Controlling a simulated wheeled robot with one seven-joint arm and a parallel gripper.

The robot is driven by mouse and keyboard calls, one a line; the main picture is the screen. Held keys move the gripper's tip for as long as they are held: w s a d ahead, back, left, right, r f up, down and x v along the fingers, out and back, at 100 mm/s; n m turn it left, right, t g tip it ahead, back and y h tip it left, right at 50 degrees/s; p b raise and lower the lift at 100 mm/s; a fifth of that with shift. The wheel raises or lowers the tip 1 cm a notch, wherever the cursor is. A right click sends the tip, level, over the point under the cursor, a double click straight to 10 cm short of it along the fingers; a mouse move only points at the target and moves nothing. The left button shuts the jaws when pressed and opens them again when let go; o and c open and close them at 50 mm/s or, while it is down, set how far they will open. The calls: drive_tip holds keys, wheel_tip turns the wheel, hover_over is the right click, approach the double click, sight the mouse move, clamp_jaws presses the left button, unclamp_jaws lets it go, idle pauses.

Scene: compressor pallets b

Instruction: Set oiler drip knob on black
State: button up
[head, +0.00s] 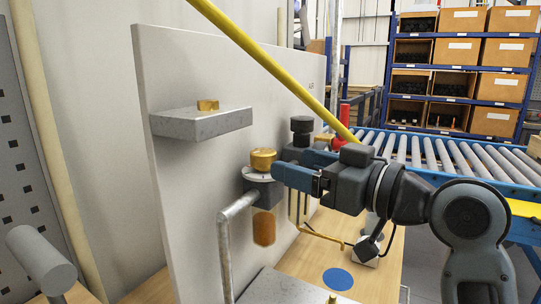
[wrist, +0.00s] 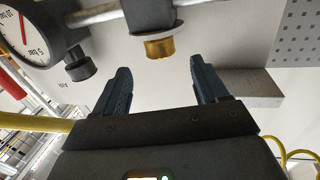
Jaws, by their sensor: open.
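The oiler's brass drip knob (head: 262,158) sits above a pale round dial (head: 257,174) on a dark grey body (head: 257,189), with an amber bowl (head: 264,228) below. The dial's marks, any black one among them, are too small to read. My gripper (head: 288,165) is open and empty just right of the knob in the head view. In the wrist view, turned upside down, the knob (wrist: 159,48) lies just beyond the gap between my two fingertips (wrist: 160,66). No finger visibly touches it there.
A grey ledge (head: 200,123) with a small brass piece juts from the upright panel, and one finger is close to it in the wrist view (wrist: 250,88). A black knob (wrist: 80,68) and gauge (wrist: 28,32) stand opposite. A yellow pole (head: 270,60) crosses above.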

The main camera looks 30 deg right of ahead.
sight(271, 153)
drive_tip(key=p+x, duration=0.1)
drive_tip(key=x, duration=0.5)
drive_tip(key=shift+w+a, duration=0.15)
drive_tip(key=shift+w, duration=0.2)
drive_tip(key=shift+c, duration=0.2)
drive_tip(key=c, duration=1)
drive_tip(key=shift+f, duration=0.1)
